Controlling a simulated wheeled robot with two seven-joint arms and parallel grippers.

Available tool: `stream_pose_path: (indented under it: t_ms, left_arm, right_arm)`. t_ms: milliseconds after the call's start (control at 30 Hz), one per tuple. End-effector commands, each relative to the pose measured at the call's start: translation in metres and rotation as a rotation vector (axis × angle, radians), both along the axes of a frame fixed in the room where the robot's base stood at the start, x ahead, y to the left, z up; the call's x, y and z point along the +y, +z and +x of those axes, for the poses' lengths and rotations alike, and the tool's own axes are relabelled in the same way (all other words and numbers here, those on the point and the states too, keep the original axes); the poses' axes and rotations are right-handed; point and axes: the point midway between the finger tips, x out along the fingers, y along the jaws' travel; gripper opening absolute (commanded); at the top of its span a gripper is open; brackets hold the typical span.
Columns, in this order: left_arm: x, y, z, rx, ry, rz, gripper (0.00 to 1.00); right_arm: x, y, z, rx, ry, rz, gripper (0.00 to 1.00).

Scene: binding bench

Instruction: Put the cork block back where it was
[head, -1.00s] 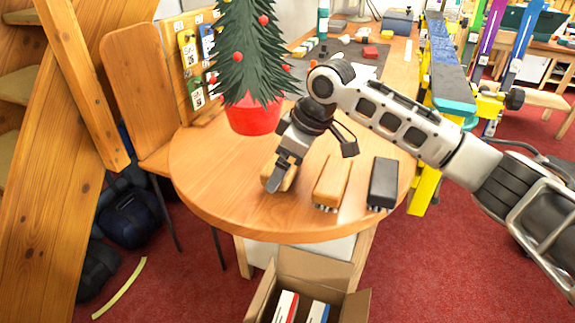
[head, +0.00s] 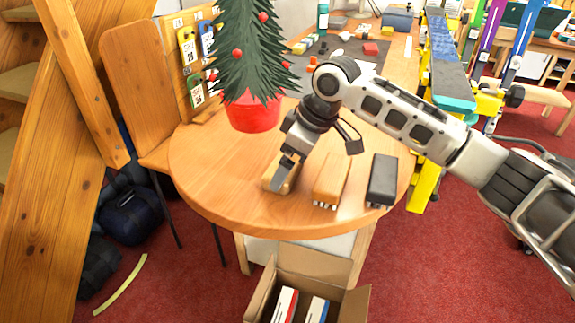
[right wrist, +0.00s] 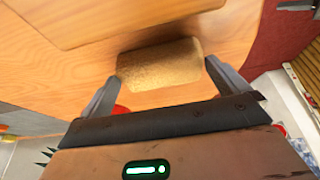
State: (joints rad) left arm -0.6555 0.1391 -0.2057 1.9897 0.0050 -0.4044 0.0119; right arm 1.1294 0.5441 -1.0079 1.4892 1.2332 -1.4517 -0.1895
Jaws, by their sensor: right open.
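The cork block (right wrist: 160,63) is a tan, grainy block lying on the round wooden table (head: 225,205). In the head view the cork block (head: 268,184) is partly hidden behind my right gripper (head: 280,180). In the right wrist view my right gripper (right wrist: 158,85) is open, with its two fingers on either side of the block's near edge. I cannot tell whether the fingers touch it. My left gripper is not in view.
A wooden-backed brush (head: 331,182) and a black brush (head: 382,181) lie to the right of the block. A small tree in a red pot (head: 252,113) stands behind. An open cardboard box (head: 350,306) sits below the table's front edge.

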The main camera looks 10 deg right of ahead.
Motion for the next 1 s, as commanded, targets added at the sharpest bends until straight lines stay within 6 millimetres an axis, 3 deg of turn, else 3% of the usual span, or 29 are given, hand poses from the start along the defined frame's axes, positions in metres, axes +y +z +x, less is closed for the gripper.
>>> stream_pose_path:
  t_ms: [200,433,600,1000]
  left_arm:
    - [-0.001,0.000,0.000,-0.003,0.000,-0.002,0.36]
    - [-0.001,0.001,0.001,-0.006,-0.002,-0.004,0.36]
    - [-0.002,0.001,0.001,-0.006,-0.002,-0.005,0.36]
    - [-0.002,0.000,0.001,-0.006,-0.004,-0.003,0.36]
  right_arm:
    - [-0.016,0.046,-0.010,-0.006,0.000,0.001,1.00]
    - [-0.028,0.082,-0.018,-0.003,0.000,0.000,1.00]
    - [-0.032,0.093,-0.022,-0.001,0.001,-0.001,1.00]
    - [-0.033,0.095,-0.022,0.000,0.001,0.000,1.00]
